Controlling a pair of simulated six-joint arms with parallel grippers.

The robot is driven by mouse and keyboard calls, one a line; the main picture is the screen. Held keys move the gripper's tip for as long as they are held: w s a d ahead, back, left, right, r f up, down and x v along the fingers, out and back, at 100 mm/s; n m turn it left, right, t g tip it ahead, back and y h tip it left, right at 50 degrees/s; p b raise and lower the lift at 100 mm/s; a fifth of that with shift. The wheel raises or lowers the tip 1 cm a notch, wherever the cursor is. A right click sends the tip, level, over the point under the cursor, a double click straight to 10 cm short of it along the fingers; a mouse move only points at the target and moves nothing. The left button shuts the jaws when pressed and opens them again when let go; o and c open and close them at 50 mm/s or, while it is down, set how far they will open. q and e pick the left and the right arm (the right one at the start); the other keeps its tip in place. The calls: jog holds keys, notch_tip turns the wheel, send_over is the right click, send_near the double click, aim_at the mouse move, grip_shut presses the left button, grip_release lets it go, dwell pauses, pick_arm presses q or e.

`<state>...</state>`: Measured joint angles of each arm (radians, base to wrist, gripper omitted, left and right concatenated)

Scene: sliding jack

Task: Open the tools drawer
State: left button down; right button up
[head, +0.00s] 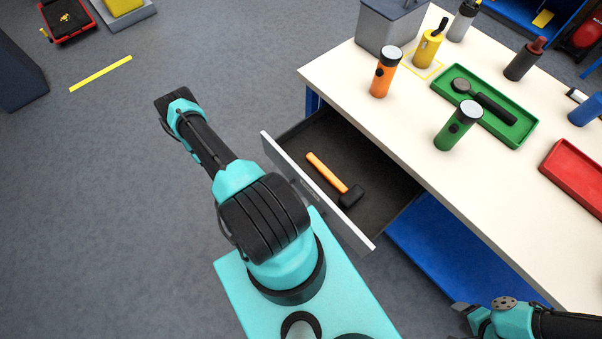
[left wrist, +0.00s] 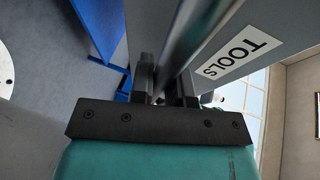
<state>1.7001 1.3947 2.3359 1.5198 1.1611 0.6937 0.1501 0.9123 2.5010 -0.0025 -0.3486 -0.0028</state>
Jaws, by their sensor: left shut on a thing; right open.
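The tools drawer (head: 318,199) is pulled out from the left side of the white workbench (head: 480,190). Its dark inside holds a hammer (head: 327,173) with an orange handle and black head. In the left wrist view the grey drawer front carries a "TOOLS" label (left wrist: 229,57), and a metal bar handle (left wrist: 205,30) runs along it. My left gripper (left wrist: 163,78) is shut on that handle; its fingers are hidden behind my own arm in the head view. My right gripper (head: 462,309) is open and empty at the bottom right, low beside the bench, only partly visible.
The grey floor (head: 90,200) left of the drawer is clear.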

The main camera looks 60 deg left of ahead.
pick_arm(q)
jog(key=shift+s+d, duration=0.1)
jog(key=shift+s, duration=0.25)
jog(key=c, duration=1.1)
grip_release()
jog(key=v, duration=1.7)
jog(key=shift+s, duration=0.2)
jog(key=shift+w, duration=0.1)
jog(key=x, duration=1.5)
